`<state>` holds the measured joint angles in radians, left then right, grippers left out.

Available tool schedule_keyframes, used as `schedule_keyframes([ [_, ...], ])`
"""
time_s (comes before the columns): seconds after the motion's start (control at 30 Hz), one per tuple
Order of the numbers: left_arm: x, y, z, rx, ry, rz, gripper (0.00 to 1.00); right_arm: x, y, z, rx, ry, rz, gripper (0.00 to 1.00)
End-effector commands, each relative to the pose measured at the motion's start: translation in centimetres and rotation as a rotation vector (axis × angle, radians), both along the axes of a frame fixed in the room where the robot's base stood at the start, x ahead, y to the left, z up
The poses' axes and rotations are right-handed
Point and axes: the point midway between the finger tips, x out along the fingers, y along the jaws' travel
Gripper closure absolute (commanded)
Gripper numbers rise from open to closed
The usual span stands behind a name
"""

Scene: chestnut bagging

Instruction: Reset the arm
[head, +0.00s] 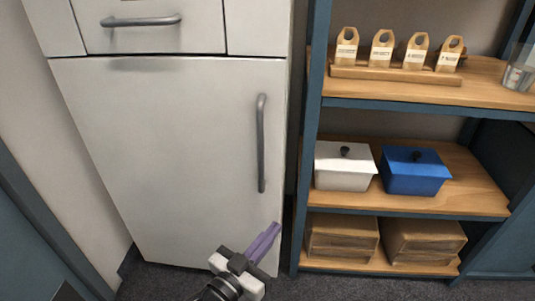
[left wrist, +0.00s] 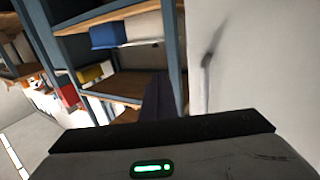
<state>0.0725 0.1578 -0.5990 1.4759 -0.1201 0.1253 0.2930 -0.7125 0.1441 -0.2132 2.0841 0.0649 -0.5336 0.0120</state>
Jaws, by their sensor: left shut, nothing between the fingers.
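My left gripper (head: 264,243) shows at the lower middle of the head view, in front of the lower right part of the white cabinet. Its purple fingers are shut together with nothing between them. In the left wrist view the dark purple fingers (left wrist: 158,100) point away from the camera, past the gripper's dark body. My right gripper is in neither view.
A white cabinet (head: 170,150) with grey handles stands at left. Beside it, a shelf holds small paper bags (head: 382,50) on top, a white box (head: 344,172) and a blue box (head: 415,172) in the middle, and brown cartons (head: 340,238) below. Grey floor lies in front.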

Motion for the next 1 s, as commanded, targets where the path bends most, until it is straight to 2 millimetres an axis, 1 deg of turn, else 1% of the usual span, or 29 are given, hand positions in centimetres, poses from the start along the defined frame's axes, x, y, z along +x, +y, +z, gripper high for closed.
schedule_keyframes([
  [0.07,-0.3,0.7,-0.5,0.014,0.041,0.031,1.0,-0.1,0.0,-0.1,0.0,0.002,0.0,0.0],
  [0.13,-0.7,2.1,-1.2,0.041,0.106,0.078,1.0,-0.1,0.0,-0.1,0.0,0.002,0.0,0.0],
  [0.17,-1.1,2.9,-1.7,0.057,0.144,0.104,1.0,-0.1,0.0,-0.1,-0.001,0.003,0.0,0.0],
  [0.27,-2.9,6.2,-3.3,0.122,0.292,0.192,1.0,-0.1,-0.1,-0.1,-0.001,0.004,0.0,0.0],
  [0.3,-4.0,7.7,-4.0,0.151,0.36,0.225,1.0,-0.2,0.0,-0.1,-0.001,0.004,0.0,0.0],
  [0.37,-6.0,10.1,-4.9,0.197,0.461,0.27,1.0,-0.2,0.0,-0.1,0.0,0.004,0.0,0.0],
  [0.4,-7.5,11.6,-5.5,0.228,0.53,0.296,1.0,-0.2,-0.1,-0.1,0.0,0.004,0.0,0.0],
  [0.5,-11.4,14.8,-6.4,0.296,0.679,0.341,1.0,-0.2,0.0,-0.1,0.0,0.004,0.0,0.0],
  [0.6,-14.7,17.1,-6.8,0.347,0.793,0.366,1.0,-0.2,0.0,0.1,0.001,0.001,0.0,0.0],
  [0.8,-20.2,20.2,-6.7,0.42,0.958,0.391,1.0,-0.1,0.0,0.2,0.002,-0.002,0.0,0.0],
  [1.0,-25.0,22.5,-6.0,0.478,1.094,0.401,1.0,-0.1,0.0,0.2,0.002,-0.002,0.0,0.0],
])
